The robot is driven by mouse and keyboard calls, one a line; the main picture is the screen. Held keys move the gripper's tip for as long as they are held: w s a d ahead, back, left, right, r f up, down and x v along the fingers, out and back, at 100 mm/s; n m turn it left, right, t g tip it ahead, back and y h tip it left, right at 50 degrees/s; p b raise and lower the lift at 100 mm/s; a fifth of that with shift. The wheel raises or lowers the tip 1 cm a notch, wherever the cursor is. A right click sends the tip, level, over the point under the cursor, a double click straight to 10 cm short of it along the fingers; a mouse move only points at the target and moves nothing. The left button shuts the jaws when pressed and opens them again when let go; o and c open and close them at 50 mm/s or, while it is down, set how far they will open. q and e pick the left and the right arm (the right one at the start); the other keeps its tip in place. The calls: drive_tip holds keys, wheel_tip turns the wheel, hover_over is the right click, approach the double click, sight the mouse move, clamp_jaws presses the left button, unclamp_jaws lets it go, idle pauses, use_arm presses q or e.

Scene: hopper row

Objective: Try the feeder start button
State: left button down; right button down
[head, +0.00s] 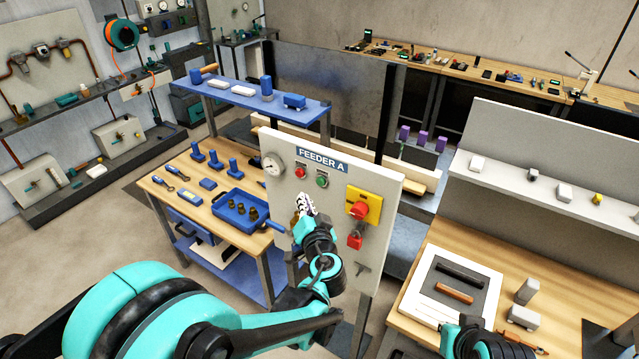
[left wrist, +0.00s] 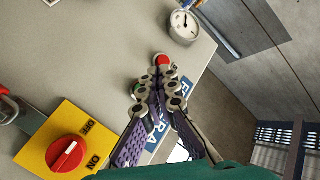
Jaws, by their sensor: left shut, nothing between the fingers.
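The pale panel (head: 385,186) carries the label FEEDER A (head: 322,160). Below the label are a red button (head: 301,172) and a green button (head: 322,181). My left gripper (head: 305,201) is just below these buttons in the head view, shut and empty, pointing at the panel. In the left wrist view the shut fingertips (left wrist: 157,84) overlap the area just beside the red button (left wrist: 161,60). The green button (left wrist: 137,90) is partly hidden behind the fingers. Contact with either button cannot be told. My right arm shows at the bottom edge; its fingers are not visible.
A yellow plate with a red rotary switch (head: 360,210) is right of the buttons, also in the left wrist view (left wrist: 67,154). A round gauge (head: 272,164) is at left. A blue tray (head: 228,204) sits on the left bench; a wooden bench (head: 408,307) stands right.

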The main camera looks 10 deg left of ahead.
use_arm(q)
drive_tip(key=shift+w+d, duration=0.25)
drive_tip(key=shift+w, duration=0.45)
drive_tip(key=shift+w+d, duration=0.3)
drive_tip(key=shift+w, duration=0.45)
drive_tip(key=shift+w+d, duration=0.25)
drive_tip(key=shift+w, duration=0.45)
drive_tip(key=shift+w+d+b, duration=0.15)
drive_tip(key=shift+w+b, duration=0.25)
drive_tip(key=shift+w+d, duration=0.15)
drive_tip(key=shift+w, duration=0.25)
idle(0.3)
drive_tip(key=shift+s, duration=0.15)
drive_tip(key=shift+s+a, duration=0.3)
drive_tip(key=shift+s, duration=0.4)
drive_tip(key=shift+s+a, duration=0.3)
drive_tip(key=shift+s, duration=0.5)
drive_tip(key=shift+s+a, duration=0.25)
drive_tip(key=shift+s, duration=0.5)
drive_tip(key=shift+s+a, duration=0.3)
drive_tip(key=shift+s, duration=0.5)
